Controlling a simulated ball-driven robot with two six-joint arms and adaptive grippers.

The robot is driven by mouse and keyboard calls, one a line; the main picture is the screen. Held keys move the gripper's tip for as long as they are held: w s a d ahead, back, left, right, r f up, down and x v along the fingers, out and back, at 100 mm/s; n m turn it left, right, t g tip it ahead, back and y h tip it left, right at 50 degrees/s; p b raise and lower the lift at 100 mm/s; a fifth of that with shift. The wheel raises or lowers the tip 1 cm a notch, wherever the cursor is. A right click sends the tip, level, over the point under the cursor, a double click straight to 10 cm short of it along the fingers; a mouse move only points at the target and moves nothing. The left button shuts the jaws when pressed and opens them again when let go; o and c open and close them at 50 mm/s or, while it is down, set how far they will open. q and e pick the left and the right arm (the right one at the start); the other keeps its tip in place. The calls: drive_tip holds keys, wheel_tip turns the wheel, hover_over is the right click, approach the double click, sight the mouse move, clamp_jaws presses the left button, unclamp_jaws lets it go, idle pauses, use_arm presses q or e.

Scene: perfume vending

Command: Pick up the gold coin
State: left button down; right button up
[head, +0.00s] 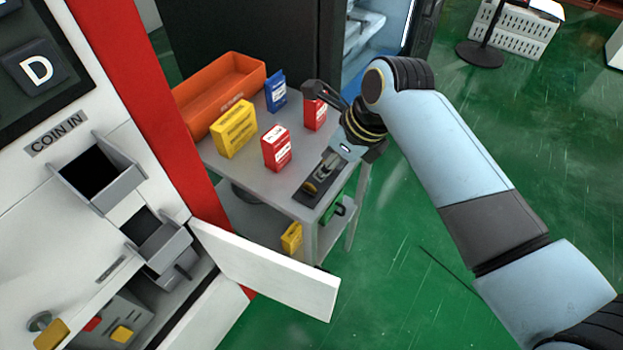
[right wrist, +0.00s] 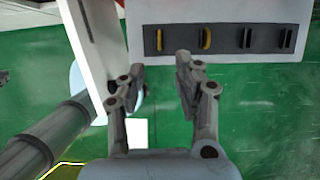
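A dark coin holder (right wrist: 228,41) lies on the grey cart top in the right wrist view, with a row of slots. A gold coin (right wrist: 207,38) stands on edge in one slot, and another thin gold-coloured coin (right wrist: 159,40) stands to its left. Two slots at the right look dark or silvery. In the head view the coin holder (head: 322,178) is at the cart's near corner; its coins are too small to tell apart. My right gripper (right wrist: 158,66) is open and empty, its fingertips apart from the coins. My left gripper is not in view.
The cart (head: 296,208) also holds an orange bin (head: 219,90) and yellow (head: 234,128), red (head: 276,148) and blue (head: 276,92) boxes. The vending machine's COIN IN slot (head: 98,172) is at left. An open white door panel (head: 265,270) sticks out near the cart.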

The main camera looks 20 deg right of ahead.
sight(312, 186)
drive_tip(key=x, duration=0.9)
drive_tip(key=shift+s+f+b, duration=0.15)
drive_tip(key=shift+b, duration=0.2)
clamp_jaws()
